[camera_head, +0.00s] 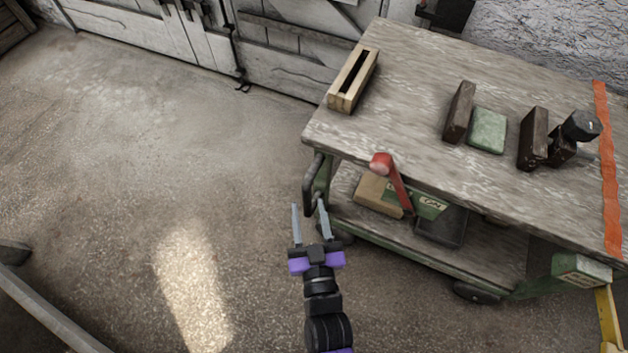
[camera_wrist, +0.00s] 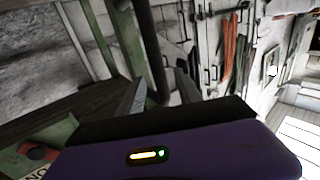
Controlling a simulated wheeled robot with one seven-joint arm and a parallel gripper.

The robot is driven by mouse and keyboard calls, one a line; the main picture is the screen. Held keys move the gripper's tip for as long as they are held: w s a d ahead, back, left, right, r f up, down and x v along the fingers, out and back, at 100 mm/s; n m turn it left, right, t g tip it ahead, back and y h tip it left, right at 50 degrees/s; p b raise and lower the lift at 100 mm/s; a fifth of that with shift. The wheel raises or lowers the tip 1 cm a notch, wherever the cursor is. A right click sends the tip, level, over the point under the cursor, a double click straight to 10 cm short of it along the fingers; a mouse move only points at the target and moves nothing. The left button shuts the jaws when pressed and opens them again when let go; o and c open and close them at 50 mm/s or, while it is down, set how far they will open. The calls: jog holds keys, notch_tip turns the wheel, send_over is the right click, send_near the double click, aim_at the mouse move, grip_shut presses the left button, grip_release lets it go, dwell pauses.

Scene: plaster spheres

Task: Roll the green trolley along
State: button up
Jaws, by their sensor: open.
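The green trolley has a worn wooden top (camera_head: 420,75), a green metal frame and a lower shelf. Its dark handle bar (camera_head: 308,188) is at the left end, below the top's near-left corner. My gripper (camera_head: 309,206) is open beside that end, with its fingertips close to the handle's lower part. In the wrist view the dark handle (camera_wrist: 152,50) runs down between the two fingers of my gripper (camera_wrist: 158,92). The green frame (camera_wrist: 128,40) stands just left of it. I cannot tell whether a finger touches the handle.
On the top are a slotted wooden block (camera_head: 353,80), dark bricks (camera_head: 459,112), a green block (camera_head: 488,130) and a dark cylinder (camera_head: 582,126). A red-handled lever (camera_head: 392,180) sticks out at the front. Grey doors (camera_head: 290,45) stand behind. The floor (camera_head: 130,150) to the left is clear.

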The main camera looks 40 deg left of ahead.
aim_at(305, 185)
jog(key=b+x, duration=0.2)
jog(key=x, duration=0.5)
grip_shut()
dwell(1.4)
